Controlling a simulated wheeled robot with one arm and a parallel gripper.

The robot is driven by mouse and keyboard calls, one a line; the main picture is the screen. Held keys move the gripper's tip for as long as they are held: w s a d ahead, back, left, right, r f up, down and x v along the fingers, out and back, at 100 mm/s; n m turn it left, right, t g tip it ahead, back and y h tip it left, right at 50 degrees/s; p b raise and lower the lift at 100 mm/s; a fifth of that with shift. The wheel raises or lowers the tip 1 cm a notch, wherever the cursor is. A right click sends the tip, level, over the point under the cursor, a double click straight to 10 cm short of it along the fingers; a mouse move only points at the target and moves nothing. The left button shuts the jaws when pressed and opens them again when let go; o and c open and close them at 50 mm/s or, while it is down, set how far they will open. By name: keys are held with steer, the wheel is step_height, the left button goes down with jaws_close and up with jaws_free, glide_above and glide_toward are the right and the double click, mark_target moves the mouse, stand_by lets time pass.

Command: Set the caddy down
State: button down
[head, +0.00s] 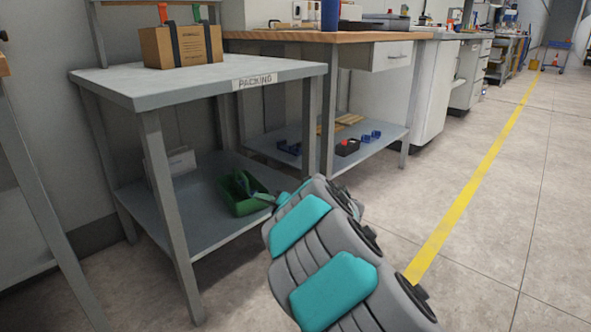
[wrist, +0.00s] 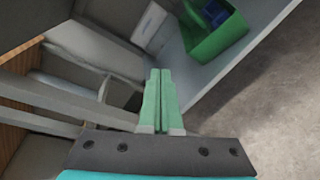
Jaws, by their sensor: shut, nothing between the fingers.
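The green caddy (head: 243,208) rests on the grey lower shelf (head: 200,233) of the packing table, near its right front edge. In the wrist view the caddy (wrist: 205,46) sits at the upper right of the shelf, with blue items inside. My gripper (wrist: 160,73) is shut and empty, its two pale green fingers side by side. The fingertips are apart from the caddy in the wrist view. In the head view my arm reaches in from the lower right, and my gripper (head: 262,196) overlaps the caddy's right side, partly hiding it.
The packing table's grey top (head: 190,84) overhangs the shelf and carries a cardboard box (head: 182,46). A table leg (head: 168,205) stands left of the caddy. A white panel (head: 181,162) leans at the shelf's back. Open floor (head: 480,230) lies to the right.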

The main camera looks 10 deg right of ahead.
steer(key=s+d+r+m+t+h+p, duration=0.1)
steer(key=s+d+r+p, duration=0.1)
steer(key=r, duration=0.4)
steer(key=s+d+r+m+t+h+p, duration=0.1)
steer(key=s+d+r+h+p, duration=0.1)
steer(key=d+r+p, duration=0.3)
steer(key=shift+s+d+r+p, duration=0.15)
steer(key=shift+s+r+p, duration=0.05)
steer(key=shift+r+p, duration=0.9)
steer(key=shift+r, duration=0.1)
